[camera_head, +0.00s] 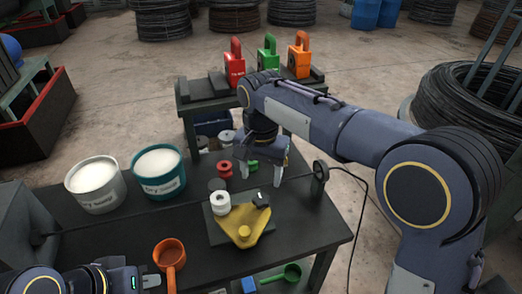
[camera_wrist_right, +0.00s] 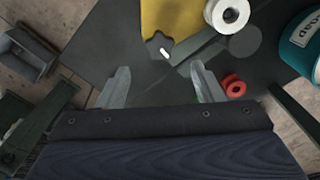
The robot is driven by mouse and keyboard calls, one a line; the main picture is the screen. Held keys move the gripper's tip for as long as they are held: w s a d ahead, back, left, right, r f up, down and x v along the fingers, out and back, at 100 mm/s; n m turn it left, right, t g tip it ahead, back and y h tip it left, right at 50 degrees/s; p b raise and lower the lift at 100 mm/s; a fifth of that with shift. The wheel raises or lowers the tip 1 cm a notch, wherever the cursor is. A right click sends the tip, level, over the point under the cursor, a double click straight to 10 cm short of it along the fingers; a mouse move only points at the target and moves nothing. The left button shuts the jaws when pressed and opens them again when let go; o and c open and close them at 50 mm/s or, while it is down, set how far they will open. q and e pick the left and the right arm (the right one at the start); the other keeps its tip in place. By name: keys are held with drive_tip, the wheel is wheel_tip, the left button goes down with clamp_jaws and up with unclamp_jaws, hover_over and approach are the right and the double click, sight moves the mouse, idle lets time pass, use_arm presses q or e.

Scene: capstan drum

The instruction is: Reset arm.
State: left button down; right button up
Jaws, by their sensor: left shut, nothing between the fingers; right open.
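My right arm reaches in from the right, and its gripper (camera_head: 265,178) is over the dark workbench (camera_head: 310,225). Its two fingers point down and stand apart with nothing between them; in the right wrist view the open fingers (camera_wrist_right: 162,80) also show empty above a dark surface. My left gripper (camera_head: 145,282) is low at the bottom left edge of the head view, its fingers closed and empty. A yellow part (camera_head: 241,228) on a dark plate sits just in front of my right gripper, with a white spool (camera_head: 220,202) at its left corner.
Two buckets (camera_head: 95,184) (camera_head: 160,172) stand at the left. An orange dipper (camera_head: 170,255) and green scoop (camera_head: 288,274) lie near the front. A red spool (camera_head: 225,168) is left of my right gripper. Red, green and orange padlocks (camera_head: 299,55) stand on the rear bench.

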drive_tip(key=s+d+r+n+t+y, duration=0.1)
drive_tip(key=s+d+y, duration=0.1)
drive_tip(key=s+d, duration=0.45)
drive_tip(key=s+d+r+t+y, duration=0.1)
drive_tip(key=s+d+y, duration=0.15)
drive_tip(key=d, duration=0.75)
drive_tip(key=s+d+f+t, duration=0.1)
drive_tip(key=s+d+f, duration=0.1)
drive_tip(key=s, duration=0.5)
drive_tip(key=s+d+f+n+t, duration=0.1)
drive_tip(key=s+d+f+t, duration=0.1)
drive_tip(key=s+f, duration=0.2)
drive_tip(key=s, duration=0.3)
drive_tip(key=shift+s+t+h, duration=0.3)
drive_tip(key=shift+s+h, duration=0.05)
